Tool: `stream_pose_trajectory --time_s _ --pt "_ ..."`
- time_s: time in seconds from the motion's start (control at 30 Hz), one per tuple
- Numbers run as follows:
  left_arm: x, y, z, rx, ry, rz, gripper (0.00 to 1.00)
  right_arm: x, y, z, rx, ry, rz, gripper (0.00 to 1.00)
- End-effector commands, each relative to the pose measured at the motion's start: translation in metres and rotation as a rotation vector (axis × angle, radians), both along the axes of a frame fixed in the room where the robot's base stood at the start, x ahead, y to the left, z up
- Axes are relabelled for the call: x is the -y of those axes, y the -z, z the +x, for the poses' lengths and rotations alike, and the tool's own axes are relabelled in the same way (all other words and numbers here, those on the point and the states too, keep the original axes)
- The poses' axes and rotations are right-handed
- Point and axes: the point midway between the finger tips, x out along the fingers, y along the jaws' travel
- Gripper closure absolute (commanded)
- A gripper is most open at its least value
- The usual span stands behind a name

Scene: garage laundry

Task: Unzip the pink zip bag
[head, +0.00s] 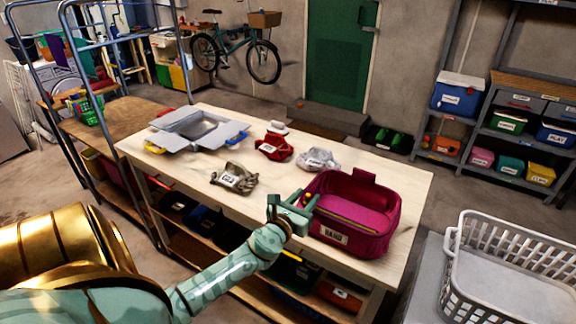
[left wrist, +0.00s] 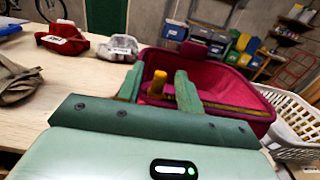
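The pink zip bag (head: 372,226) stands on the right part of the wooden table, with a white label on its front. A yellowish zip line runs along its near upper edge. The bag also shows in the left wrist view (left wrist: 225,75). A yellow zip pull (left wrist: 157,84) stands up at the bag's left end. My left gripper (head: 304,197) is at that end of the bag. In the left wrist view its fingers (left wrist: 158,77) are apart, one on each side of the pull, with gaps showing. My right gripper is not in view.
On the table (head: 290,195) lie a grey open-flapped box (head: 195,128), a red bundle (head: 273,147), a grey-white bundle (head: 318,158) and an olive bundle (head: 233,178). A white laundry basket (head: 510,270) stands right of the table. Shelves with bins stand behind.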

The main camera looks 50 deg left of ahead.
Motion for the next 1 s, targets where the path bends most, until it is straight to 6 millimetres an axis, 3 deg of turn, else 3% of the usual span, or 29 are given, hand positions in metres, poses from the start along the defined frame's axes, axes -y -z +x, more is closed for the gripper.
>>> stream_pose_trajectory --time_s 0.3,0.5,0.7,1.0 --pt "0.020 0.003 -0.084 -0.005 0.000 0.000 0.64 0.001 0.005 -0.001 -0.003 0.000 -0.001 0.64" --pt "0.029 0.003 -0.124 -0.005 -0.001 -0.001 0.64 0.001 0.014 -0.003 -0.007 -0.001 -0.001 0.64" --pt "0.032 0.001 -0.139 -0.002 -0.001 0.000 0.64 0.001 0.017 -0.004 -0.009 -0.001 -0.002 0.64" --pt "0.033 0.000 -0.140 -0.001 -0.001 0.000 0.64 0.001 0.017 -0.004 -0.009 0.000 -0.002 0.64"
